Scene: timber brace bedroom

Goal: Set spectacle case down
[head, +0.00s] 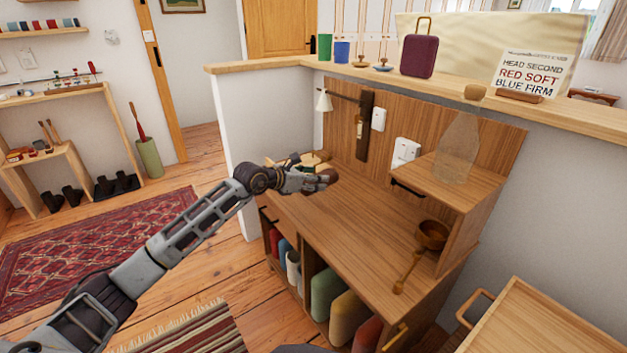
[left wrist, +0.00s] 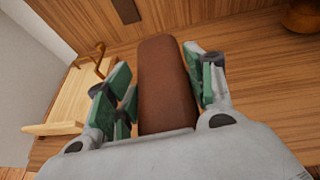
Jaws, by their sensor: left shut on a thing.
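The brown spectacle case (left wrist: 165,85) lies lengthwise between the green finger pads of my left gripper (left wrist: 160,88) in the left wrist view. The gripper is shut on it. In the head view, my left gripper (head: 308,181) is over the far left part of the wooden desk (head: 345,215), with the brown end of the case (head: 328,176) showing past the fingers. I cannot tell whether the case touches the desktop. My right gripper is not in view.
A light wooden tray or stand (left wrist: 70,105) is left of the gripper, partly hidden in the head view. The middle desktop is clear.

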